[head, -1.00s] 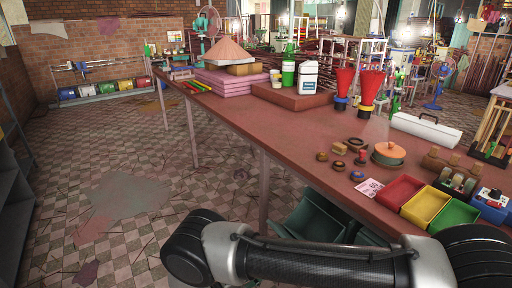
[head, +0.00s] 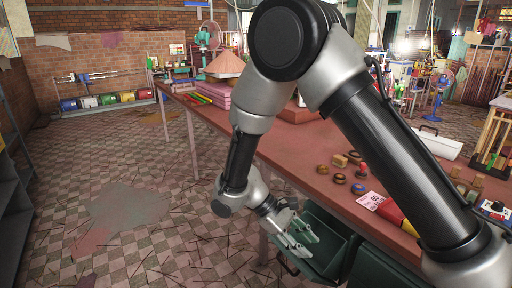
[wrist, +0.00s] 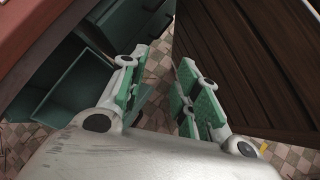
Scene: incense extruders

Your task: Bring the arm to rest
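My gripper (head: 306,242) hangs low in front of the table's near edge, beside the teal bins under it. My arm rises from the lower right, bends at the top middle and comes down to the gripper. In the wrist view the two green-padded fingers (wrist: 160,88) stand apart with nothing between them. Tiled floor shows through the gap.
Teal bins (head: 323,247) are close to my gripper. A brown slatted wooden surface (wrist: 255,60) is right in the wrist view. Open floor (head: 120,205) lies left.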

